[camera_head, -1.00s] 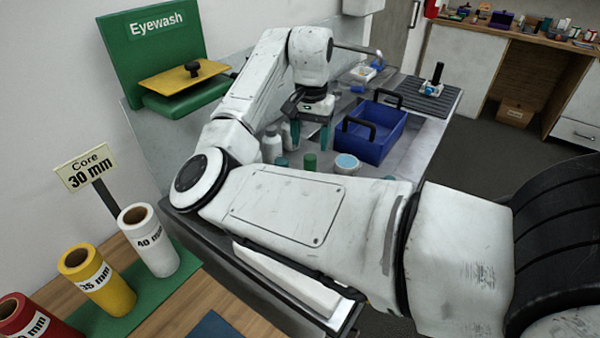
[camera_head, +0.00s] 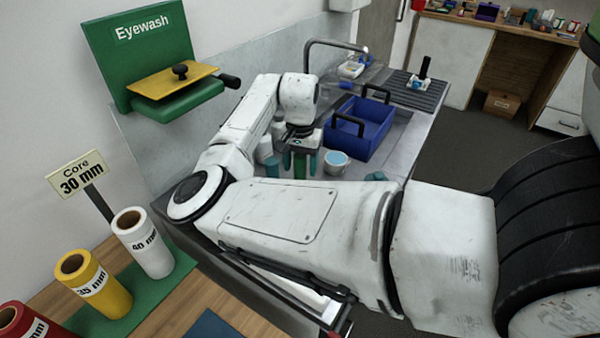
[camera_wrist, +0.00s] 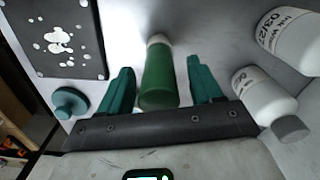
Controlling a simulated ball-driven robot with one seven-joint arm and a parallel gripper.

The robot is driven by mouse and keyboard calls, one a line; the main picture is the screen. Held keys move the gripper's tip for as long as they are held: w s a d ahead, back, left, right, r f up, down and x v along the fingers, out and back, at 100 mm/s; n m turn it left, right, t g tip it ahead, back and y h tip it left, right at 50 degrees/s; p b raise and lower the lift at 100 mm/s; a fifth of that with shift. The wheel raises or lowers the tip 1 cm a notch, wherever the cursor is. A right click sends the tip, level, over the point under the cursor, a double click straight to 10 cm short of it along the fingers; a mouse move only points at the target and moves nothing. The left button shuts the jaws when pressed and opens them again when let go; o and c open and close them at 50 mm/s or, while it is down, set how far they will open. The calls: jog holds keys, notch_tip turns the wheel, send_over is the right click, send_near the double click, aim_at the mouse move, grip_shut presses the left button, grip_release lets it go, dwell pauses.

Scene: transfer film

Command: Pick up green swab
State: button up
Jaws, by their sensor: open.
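The green swab (camera_wrist: 159,78) is a short green cylinder with a pale end, seen in the wrist view between my two teal fingers. In the head view the green swab (camera_head: 300,166) shows between the fingertips above the grey counter. My gripper (camera_wrist: 161,88) is open, with one finger on each side of the swab and a visible gap to each. In the head view my gripper (camera_head: 300,162) points down, low over the counter. Whether the swab stands free of the fingers lower down is partly hidden.
White labelled bottles (camera_wrist: 265,97) stand close to the right finger in the wrist view. A teal knob-shaped item (camera_wrist: 70,102) and a dark spotted plate (camera_wrist: 57,38) lie to the left. A white tub with blue contents (camera_head: 336,162) and a blue crate (camera_head: 382,121) stand to the right in the head view.

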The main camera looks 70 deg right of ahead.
jog(key=shift+c, duration=0.4)
jog(key=c, duration=1)
jog(key=shift+c, duration=0.3)
jog(key=shift+r, duration=0.15)
